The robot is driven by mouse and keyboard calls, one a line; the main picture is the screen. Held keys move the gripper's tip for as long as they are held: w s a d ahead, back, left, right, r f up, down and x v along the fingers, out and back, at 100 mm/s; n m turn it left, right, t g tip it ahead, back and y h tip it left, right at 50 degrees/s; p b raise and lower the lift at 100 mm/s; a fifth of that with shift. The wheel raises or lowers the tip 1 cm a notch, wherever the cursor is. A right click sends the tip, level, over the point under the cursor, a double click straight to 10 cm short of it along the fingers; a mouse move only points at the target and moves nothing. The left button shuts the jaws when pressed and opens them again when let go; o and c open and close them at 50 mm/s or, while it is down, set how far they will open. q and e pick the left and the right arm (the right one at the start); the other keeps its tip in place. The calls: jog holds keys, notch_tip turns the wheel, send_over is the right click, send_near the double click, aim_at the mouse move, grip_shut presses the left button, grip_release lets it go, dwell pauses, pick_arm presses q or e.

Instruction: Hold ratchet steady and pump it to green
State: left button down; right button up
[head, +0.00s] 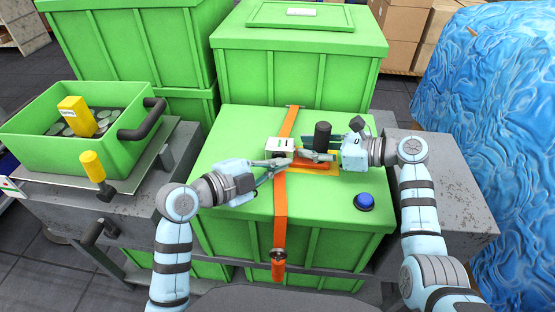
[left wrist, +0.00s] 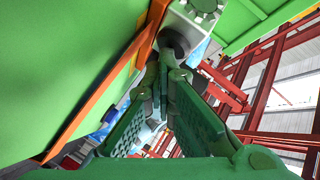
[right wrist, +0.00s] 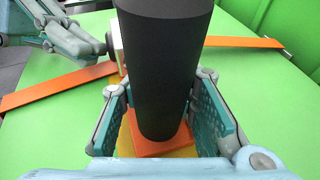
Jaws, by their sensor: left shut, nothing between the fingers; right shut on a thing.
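The orange strap (head: 281,210) runs over the green crate lid (head: 235,135). A pale ratchet housing (head: 279,147) sits on the strap; part of it shows in the left wrist view (left wrist: 198,14). A black upright handle (head: 322,134) stands just right of it above an orange and yellow base (head: 318,167). My right gripper (head: 318,156) is shut on the handle, with a finger on each side of it in the right wrist view (right wrist: 160,115). My left gripper (head: 284,163) is shut and empty, its tips close against the housing's near side; I cannot tell whether they touch.
A blue button (head: 364,202) is on the lid's right front. At left is a green bin (head: 40,150) of discs with a yellow-handled tool. Green crates (head: 300,60) stand behind and a blue wrapped load (head: 490,120) at right. The lid's front left is clear.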

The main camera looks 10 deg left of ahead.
pick_arm(q)
jog(key=shift+s, duration=1.1)
jog(key=shift+s+r, duration=0.1)
jog(key=shift+s, duration=2.4)
jog(key=s, duration=0.4)
jog(key=shift+d, duration=0.1)
